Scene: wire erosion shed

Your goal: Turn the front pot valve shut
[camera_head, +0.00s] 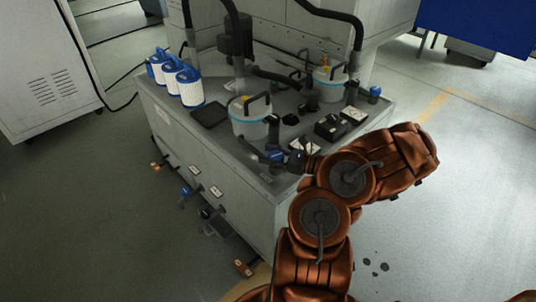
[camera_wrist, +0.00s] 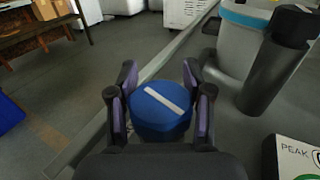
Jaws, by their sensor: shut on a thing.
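The front pot (camera_head: 247,126) is a pale pot with a blue band and a black handle, standing on the grey cabinet top. Its valve has a round blue knob (camera_head: 275,155) near the cabinet's front corner. In the wrist view the blue knob (camera_wrist: 160,115) has a white bar across its top, slanting from upper left to lower right. My gripper (camera_wrist: 160,108) has its fingers on both sides of the knob and is shut on it. In the head view my gripper (camera_head: 295,160) comes in from the right and partly hides the valve.
A rear pot (camera_head: 329,88) has its own blue valve knob (camera_head: 375,91) at the far right corner. Blue-and-white filter cartridges (camera_head: 189,88) stand at the left. A dark upright pipe (camera_wrist: 270,75) and a box marked PEAK (camera_wrist: 297,160) are close right of my gripper.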

